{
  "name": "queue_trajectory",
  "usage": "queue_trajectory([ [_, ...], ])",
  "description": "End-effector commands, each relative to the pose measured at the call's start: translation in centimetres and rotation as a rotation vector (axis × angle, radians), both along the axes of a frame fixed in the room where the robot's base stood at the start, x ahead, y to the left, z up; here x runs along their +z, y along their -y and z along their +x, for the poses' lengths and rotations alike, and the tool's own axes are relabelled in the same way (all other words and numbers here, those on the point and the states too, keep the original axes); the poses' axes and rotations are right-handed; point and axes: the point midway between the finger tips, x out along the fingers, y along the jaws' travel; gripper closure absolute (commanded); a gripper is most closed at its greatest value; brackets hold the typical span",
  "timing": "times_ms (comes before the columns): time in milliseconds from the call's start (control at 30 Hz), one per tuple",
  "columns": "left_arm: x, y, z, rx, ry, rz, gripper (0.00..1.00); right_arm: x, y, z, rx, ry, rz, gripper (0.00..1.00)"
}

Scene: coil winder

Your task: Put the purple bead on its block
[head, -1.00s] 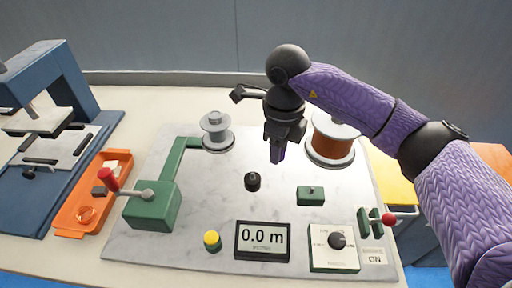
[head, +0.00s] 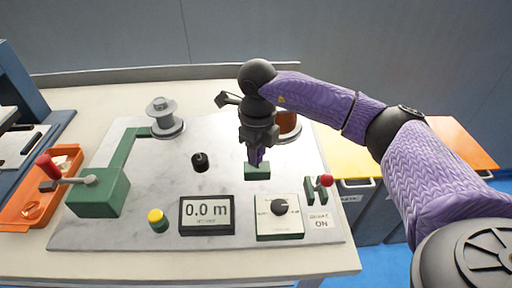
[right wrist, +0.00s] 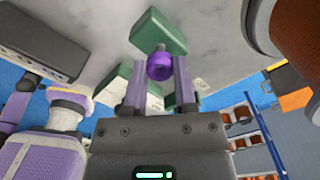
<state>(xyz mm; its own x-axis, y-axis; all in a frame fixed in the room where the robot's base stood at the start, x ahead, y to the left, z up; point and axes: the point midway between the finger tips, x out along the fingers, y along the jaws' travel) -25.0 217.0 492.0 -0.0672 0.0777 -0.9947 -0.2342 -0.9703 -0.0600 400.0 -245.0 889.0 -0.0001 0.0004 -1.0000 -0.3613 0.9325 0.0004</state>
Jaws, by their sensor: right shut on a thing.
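The purple bead (right wrist: 160,67) is between the two fingertips of my right gripper (right wrist: 156,84) in the right wrist view. The gripper is shut on it. The small green block (right wrist: 158,31) lies just beyond the bead there, with a small pin showing between them. In the head view the right gripper (head: 257,158) points down over the green block (head: 257,173) and overlaps its back edge. The bead is hard to make out in that view. I cannot tell whether the bead touches the pin. My left gripper is not in view.
A black knob (head: 200,162), a display reading 0.0 m (head: 207,214) and a dial panel (head: 279,217) surround the block on the marble plate. A copper spool (head: 288,124) stands behind the gripper. A red-tipped lever (head: 326,182) is at the right.

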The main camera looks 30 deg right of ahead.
Motion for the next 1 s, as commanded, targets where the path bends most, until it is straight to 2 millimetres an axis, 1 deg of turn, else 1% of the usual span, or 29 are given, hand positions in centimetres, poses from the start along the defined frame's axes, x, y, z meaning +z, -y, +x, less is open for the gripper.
queue_trajectory([
  [300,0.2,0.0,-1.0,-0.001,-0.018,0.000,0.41,0.1,0.0,0.0,0.001,0.000,0.000,1.00],
  [533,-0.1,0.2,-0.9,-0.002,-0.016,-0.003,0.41,-0.4,0.0,0.0,0.001,-0.001,0.000,1.00],
  [1000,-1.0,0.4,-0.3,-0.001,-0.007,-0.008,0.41,-1.8,0.0,0.0,0.001,-0.001,0.000,1.00],
])
